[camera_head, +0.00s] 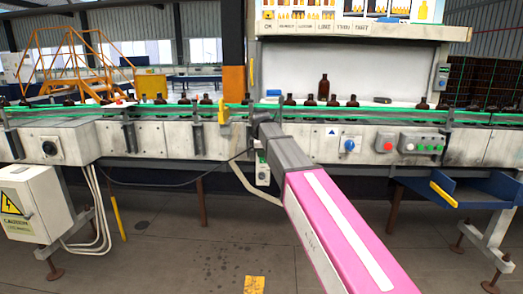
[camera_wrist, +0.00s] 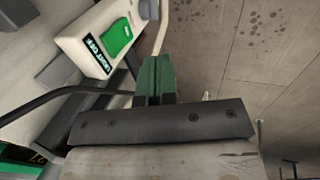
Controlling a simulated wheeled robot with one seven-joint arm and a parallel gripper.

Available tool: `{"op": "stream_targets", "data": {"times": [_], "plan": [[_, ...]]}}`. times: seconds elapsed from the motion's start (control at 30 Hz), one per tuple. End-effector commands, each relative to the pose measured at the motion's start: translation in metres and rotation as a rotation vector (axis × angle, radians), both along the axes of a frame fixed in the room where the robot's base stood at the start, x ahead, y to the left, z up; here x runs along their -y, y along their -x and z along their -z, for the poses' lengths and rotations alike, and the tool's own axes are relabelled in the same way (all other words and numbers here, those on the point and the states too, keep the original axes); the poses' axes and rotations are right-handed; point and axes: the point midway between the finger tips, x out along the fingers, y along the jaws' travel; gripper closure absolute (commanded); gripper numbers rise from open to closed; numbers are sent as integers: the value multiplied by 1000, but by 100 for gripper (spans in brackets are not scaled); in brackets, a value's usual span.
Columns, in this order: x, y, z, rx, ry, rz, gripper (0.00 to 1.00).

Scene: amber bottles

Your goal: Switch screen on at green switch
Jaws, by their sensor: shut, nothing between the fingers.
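The green switch (camera_wrist: 117,38) is a green rocker on a small white box (camera_wrist: 92,44), at the upper left of the wrist view. A label beside it reads "LIGHT OFF". In the head view a small white switch box (camera_head: 263,176) hangs below the conveyor, just left of my arm. My gripper (camera_wrist: 155,62) has green fingers closed together, with nothing between them. The fingertips are to the right of the switch box in the wrist view and appear apart from the switch. In the head view the fingers are hard to make out behind my wrist.
The conveyor (camera_head: 180,138) with green rails and amber bottles (camera_head: 323,87) runs across the head view. A control panel (camera_head: 421,143) with several buttons is on the right, near a blue tray (camera_head: 460,190). A white electrical box (camera_head: 35,204) stands left. The floor in front is mostly clear.

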Motion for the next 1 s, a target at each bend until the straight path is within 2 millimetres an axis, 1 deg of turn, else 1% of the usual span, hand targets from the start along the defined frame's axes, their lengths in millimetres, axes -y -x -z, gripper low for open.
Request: {"op": "stream_targets", "data": {"times": [0.03, 0.33, 0.43, 0.6, 0.73, 1.0], "plan": [[0, -3, 10, -3, 1, 0, 100], [1, -20, 58, -2, 1, 0, 100], [1, -39, 58, 0, -1, 2, 100], [2, -54, 60, 0, -1, 2, 100], [2, -59, 60, 0, 0, 1, 100], [2, -59, 61, 0, 0, 1, 100]]}}
